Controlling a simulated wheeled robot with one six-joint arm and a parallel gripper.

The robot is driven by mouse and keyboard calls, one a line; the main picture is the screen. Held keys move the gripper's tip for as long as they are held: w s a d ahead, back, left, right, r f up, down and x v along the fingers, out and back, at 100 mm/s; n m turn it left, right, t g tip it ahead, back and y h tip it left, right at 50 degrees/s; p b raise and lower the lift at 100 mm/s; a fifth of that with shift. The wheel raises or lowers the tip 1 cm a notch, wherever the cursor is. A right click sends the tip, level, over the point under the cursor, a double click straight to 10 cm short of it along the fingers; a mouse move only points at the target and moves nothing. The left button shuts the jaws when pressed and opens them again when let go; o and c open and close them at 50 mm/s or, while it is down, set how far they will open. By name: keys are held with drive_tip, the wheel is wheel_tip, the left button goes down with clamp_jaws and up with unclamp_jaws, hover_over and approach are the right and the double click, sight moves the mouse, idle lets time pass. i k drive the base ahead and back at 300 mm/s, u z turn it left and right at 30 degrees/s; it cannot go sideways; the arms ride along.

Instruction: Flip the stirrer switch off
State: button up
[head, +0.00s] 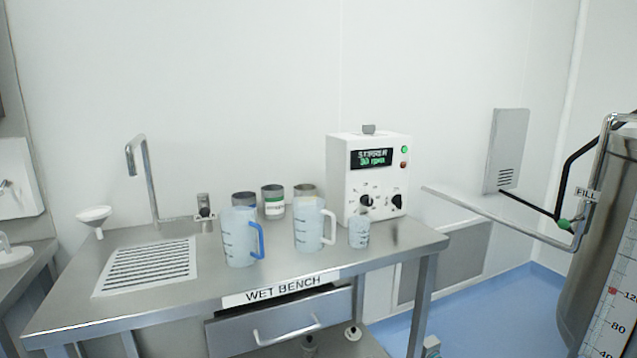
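The stirrer unit (347,178) is a white box at the back right of the steel wet bench (180,302) in the head view. Its black display (371,158) reads "STIRRER" with a green rpm figure that looks like 30. A green lamp (404,149) and a red lamp (404,164) sit right of the display. Two black controls, one on the left (366,201) and one on the right (397,201), are low on the front. Their labels are too small to read, so I cannot tell which is the switch. My gripper is not in view.
A blue-handled jug (238,238), a white-handled jug (308,228) and a small beaker (359,231) stand in front of or beside the stirrer. Several jars stand behind. A metal pipe (490,215) reaches in from the tank (600,255) at right.

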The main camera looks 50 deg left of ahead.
sight(397, 200)
drive_tip(key=u, duration=1.75)
